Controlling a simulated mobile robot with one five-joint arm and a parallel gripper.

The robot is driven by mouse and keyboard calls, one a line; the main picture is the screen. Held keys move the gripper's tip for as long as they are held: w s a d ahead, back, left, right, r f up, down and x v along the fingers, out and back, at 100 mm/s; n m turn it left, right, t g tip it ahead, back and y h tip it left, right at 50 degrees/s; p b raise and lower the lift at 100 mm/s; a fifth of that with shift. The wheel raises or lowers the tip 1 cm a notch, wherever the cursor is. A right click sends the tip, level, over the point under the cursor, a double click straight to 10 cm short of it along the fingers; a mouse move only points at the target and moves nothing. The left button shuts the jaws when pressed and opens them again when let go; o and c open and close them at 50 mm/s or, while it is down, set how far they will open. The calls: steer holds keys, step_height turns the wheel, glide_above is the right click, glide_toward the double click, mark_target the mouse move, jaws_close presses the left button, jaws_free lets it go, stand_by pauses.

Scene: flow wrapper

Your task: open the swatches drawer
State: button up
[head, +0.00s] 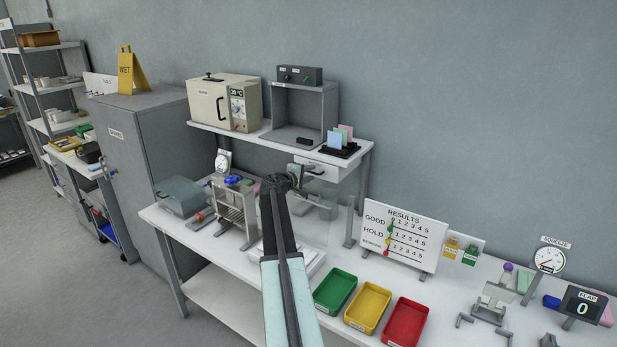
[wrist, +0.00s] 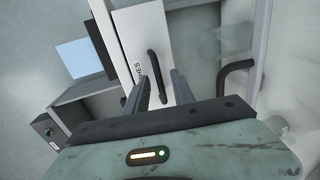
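The swatches drawer (head: 328,174) is a white front with a dark bar handle, under the right end of the raised shelf in the head view. In the wrist view its white front (wrist: 128,32) fills the upper middle, with a partly hidden label ending in "CHES". The dark handle (wrist: 153,66) stands out from it. My gripper (wrist: 161,84) is open, and the handle's lower end shows between its two fingers. I cannot tell whether they touch it. In the head view my gripper (head: 297,177) is small, in front of the drawer. The drawer looks closed.
The raised shelf (head: 352,146) bears swatch cards (head: 340,137), a grey open box and a beige oven (head: 222,103). Below, a small metal rack (head: 235,208) stands left of my arm. Green, yellow and red trays (head: 368,307) and a results board (head: 402,240) are to the right.

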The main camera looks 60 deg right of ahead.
jaws_close()
stand_by(1.4)
